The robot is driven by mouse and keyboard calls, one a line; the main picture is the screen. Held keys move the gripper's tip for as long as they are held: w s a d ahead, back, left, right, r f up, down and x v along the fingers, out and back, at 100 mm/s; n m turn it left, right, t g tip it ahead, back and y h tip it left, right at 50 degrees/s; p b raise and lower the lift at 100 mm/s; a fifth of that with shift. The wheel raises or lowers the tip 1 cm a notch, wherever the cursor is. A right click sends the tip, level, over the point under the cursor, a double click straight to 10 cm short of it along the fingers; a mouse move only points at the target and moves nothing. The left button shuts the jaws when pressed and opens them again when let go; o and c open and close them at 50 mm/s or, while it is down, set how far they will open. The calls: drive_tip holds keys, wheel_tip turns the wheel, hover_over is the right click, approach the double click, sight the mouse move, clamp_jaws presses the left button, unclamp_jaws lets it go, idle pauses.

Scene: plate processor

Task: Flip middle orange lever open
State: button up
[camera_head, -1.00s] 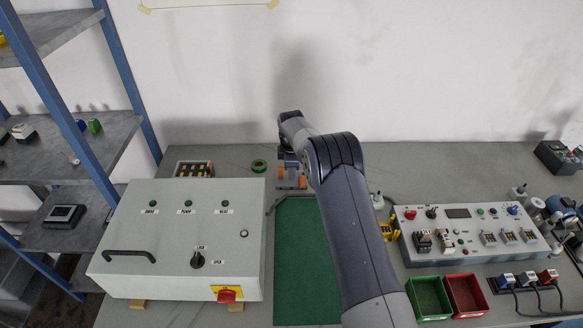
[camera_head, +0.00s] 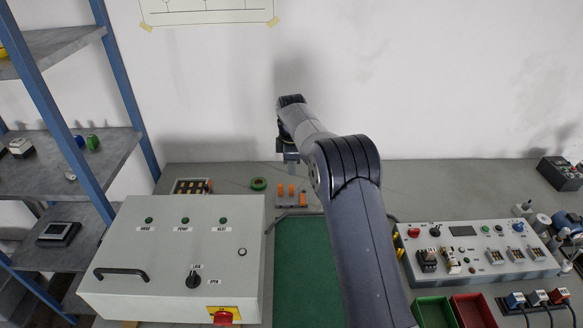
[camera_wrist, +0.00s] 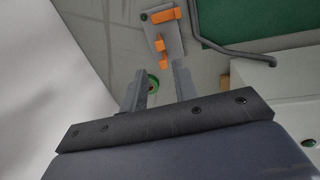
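A small grey block (camera_head: 290,202) with orange levers sits on the bench at the back edge of the green mat. In the head view the left lever (camera_head: 281,190) and the middle lever (camera_head: 292,190) stand up, while the right lever (camera_head: 303,200) looks lower. The wrist view shows the block (camera_wrist: 175,34) with orange parts at its top (camera_wrist: 166,14) and lower end (camera_wrist: 161,50); which lever is which is unclear. My gripper (camera_wrist: 158,82) is open and empty, its fingers apart. In the head view it (camera_head: 291,160) hangs above and behind the block, not touching it.
A green ring (camera_head: 259,184) lies left of the block. A large grey control box (camera_head: 170,255) stands at front left. The green mat (camera_head: 298,270) is clear beside my arm. A control panel (camera_head: 470,250) stands at right, with green and red bins before it.

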sight(292, 186)
drive_tip(key=shift+o, duration=0.9)
drive_tip(key=shift+s+d+f+b, duration=0.1)
drive_tip(key=shift+d+f+b, duration=0.2)
drive_tip(key=shift+d+b, duration=0.1)
drive_tip(key=d+t+y+b, duration=0.1)
drive_tip(key=d+y+b, duration=0.3)
drive_tip(key=shift+n+y, duration=0.3)
drive_tip(key=p+x, duration=0.1)
drive_tip(key=x, duration=0.2)
drive_tip(key=p+x, duration=0.1)
drive_tip(key=x, duration=0.3)
drive_tip(key=p+x, duration=0.1)
drive_tip(key=x, duration=0.2)
drive_tip(key=shift+s+a+f, duration=0.15)
drive_tip(key=shift+s+f, duration=0.2)
drive_tip(key=shift+f, duration=0.05)
drive_tip(key=shift+c, duration=0.6)
clamp_jaws()
